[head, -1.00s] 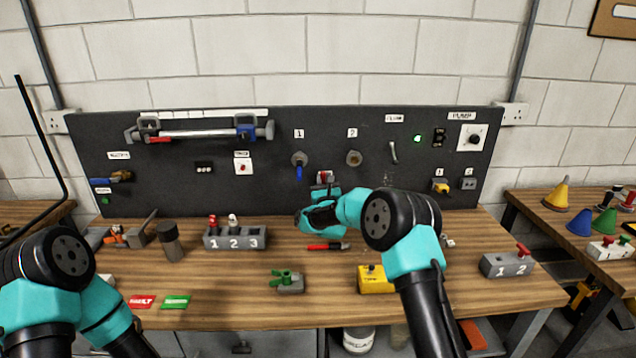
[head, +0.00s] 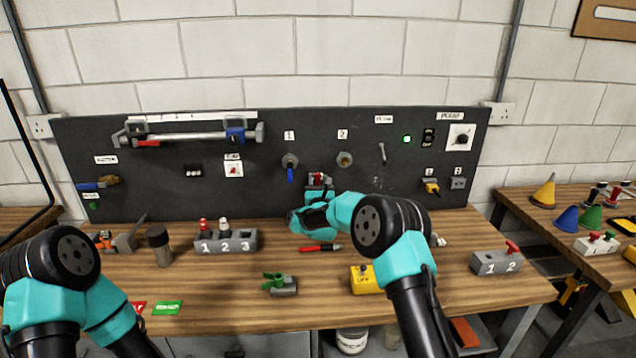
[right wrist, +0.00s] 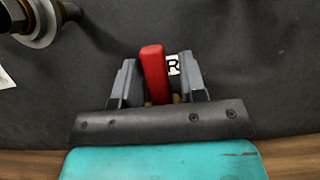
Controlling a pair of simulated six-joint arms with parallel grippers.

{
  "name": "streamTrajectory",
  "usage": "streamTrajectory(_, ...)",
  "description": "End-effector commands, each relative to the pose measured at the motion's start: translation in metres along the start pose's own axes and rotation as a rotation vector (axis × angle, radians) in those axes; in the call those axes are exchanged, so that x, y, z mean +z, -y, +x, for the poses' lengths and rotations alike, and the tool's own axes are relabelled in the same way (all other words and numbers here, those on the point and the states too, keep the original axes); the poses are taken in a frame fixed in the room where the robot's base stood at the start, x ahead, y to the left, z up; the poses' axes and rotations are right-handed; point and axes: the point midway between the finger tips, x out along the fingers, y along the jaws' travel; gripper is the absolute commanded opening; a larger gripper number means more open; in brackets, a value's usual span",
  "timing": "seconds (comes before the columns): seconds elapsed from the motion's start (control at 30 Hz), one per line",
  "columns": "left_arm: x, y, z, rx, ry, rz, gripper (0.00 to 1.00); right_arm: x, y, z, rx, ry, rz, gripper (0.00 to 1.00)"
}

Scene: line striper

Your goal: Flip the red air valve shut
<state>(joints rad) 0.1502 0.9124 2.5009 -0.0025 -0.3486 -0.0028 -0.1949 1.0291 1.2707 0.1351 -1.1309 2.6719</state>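The red valve lever (right wrist: 154,74) stands upright in the right wrist view, between the two fingers of my right gripper (right wrist: 160,82). The fingers are apart, with a gap showing to the right of the lever, where a white label with an R is partly visible. In the head view the red valve (head: 317,180) is low on the dark board, just behind my right gripper (head: 300,219), which partly hides it. My left arm is at the lower left of the head view; its gripper is out of view.
A pipe fitting with a blue lever (head: 290,172) is on the board just left of the valve. Below my right gripper a red-handled tool (head: 320,247) lies on the bench. A grey numbered block (head: 226,241) stands to the left.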

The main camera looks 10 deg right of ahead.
Motion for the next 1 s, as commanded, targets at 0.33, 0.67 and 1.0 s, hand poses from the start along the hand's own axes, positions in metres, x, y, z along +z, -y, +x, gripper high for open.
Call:
streamTrajectory(0.33,0.0,0.0,0.0,0.0,0.0,0.0,0.43,0.001,0.0,0.0,0.001,0.001,-0.002,0.47)
streamTrajectory(0.67,0.0,0.0,0.0,0.0,0.0,0.0,0.43,0.0,-0.001,-0.021,0.002,-0.001,-0.002,0.47)
streamTrajectory(1.0,0.0,0.0,0.0,0.0,0.0,0.0,0.43,0.0,0.0,-0.072,0.002,-0.001,-0.002,0.47)
